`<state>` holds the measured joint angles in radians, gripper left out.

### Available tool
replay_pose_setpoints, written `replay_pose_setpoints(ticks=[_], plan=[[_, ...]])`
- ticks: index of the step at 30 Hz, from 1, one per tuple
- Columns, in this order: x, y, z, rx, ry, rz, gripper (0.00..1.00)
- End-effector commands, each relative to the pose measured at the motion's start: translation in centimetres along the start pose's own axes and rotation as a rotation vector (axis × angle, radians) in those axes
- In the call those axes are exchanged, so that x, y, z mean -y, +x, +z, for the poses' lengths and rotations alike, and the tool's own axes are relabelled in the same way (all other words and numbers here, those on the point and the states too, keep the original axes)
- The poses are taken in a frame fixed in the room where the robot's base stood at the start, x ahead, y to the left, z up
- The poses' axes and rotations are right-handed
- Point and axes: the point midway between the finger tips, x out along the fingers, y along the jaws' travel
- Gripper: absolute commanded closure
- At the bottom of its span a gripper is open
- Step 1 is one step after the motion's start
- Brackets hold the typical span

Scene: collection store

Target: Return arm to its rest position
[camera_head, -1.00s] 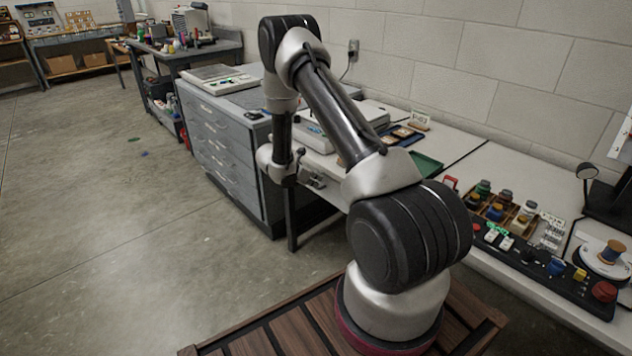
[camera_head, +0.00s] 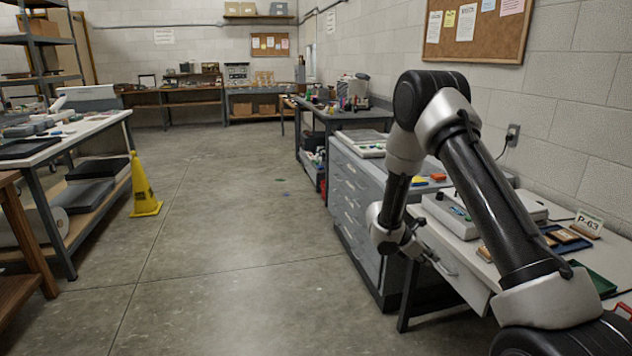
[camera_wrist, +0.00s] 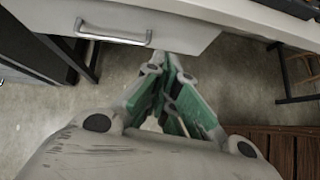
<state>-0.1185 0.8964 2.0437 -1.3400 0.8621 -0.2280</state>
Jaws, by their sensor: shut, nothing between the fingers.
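My arm is bent at the right of the head view, and my gripper (camera_head: 426,256) hangs at its end in front of the long white table (camera_head: 463,243). In the wrist view my gripper (camera_wrist: 172,60) points away from the camera, its green-lined fingers together with nothing between them. A white drawer front with a metal handle (camera_wrist: 112,32) lies just beyond the fingertips. I cannot tell whether the fingers touch it.
A grey drawer cabinet (camera_head: 352,203) stands behind my gripper. A yellow caution cone (camera_head: 143,186) stands on the floor near the left table (camera_head: 78,141). The concrete floor (camera_head: 215,240) between is clear. A sign reading P-63 (camera_head: 588,224) stands on the white table.

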Motion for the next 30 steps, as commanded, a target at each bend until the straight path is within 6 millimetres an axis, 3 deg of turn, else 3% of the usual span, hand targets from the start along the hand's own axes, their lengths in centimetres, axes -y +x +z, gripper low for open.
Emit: replay_pose_setpoints(ticks=[3,8,18,30], plan=[[4.5,0.5,0.6,-0.004,0.114,-0.128,1.00],[9.8,-2.9,4.7,-0.030,0.382,-0.281,1.00],[19.6,-13.3,12.6,-0.199,0.943,-0.501,1.00],[29.8,-24.3,16.7,-0.613,1.449,-0.606,1.00]])
